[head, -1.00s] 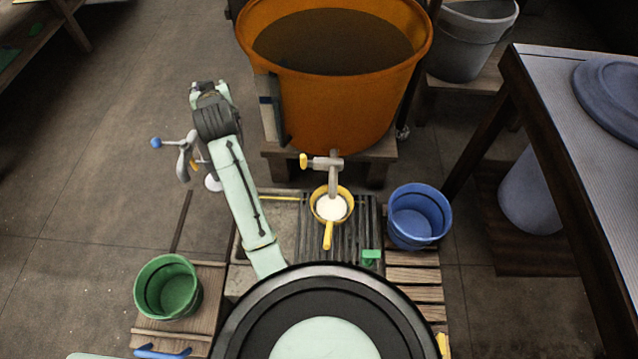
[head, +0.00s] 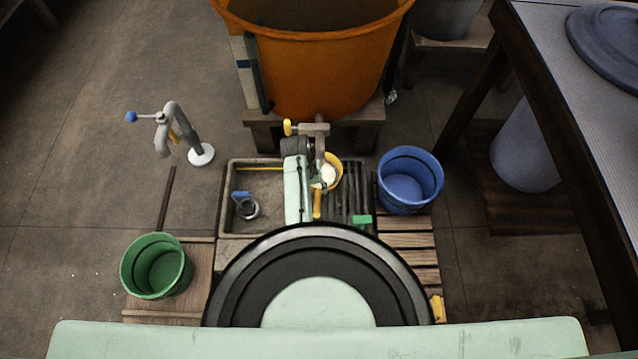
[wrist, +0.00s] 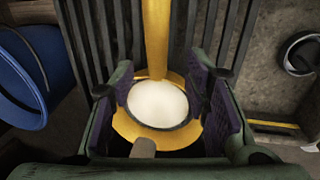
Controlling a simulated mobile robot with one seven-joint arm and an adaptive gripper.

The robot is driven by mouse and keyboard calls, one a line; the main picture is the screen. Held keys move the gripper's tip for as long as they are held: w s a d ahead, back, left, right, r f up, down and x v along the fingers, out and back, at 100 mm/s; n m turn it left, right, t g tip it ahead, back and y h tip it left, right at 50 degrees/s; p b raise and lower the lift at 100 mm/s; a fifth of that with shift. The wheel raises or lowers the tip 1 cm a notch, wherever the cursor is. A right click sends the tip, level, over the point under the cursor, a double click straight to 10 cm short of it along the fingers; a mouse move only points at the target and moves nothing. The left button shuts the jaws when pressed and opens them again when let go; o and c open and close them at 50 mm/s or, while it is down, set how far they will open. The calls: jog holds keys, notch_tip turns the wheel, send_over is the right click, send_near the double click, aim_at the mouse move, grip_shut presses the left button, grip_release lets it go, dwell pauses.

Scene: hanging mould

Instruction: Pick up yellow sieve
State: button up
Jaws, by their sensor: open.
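The yellow sieve (head: 337,163) sits on the dark slatted grate below the tap of the orange vat, with its handle (head: 317,206) pointing toward me. In the wrist view the sieve's yellow rim (wrist: 178,138) surrounds a pale, round centre, and its handle runs up the picture. My gripper (wrist: 163,85) is open, with its purple-padded fingers on either side of the sieve. I cannot tell whether the pads touch it. In the head view my arm partly covers the sieve and hides the gripper.
The vat's tap (head: 308,129) stands close above the sieve, and its spout end (wrist: 143,148) shows in the wrist view. A blue bucket (head: 410,182) is right of the grate, a green bucket (head: 157,266) at left. A stone basin (head: 270,215) holds a small grey item.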

aim_at(317, 197)
jog(key=f, duration=0.2)
jog(key=s+d+f, duration=0.1)
jog(key=f, duration=0.1)
jog(key=shift+w+d+f, duration=0.1)
jog(key=shift+d+f, duration=0.05)
jog(key=shift+f, duration=0.5)
jog(key=shift+c, duration=0.4)
grip_shut()
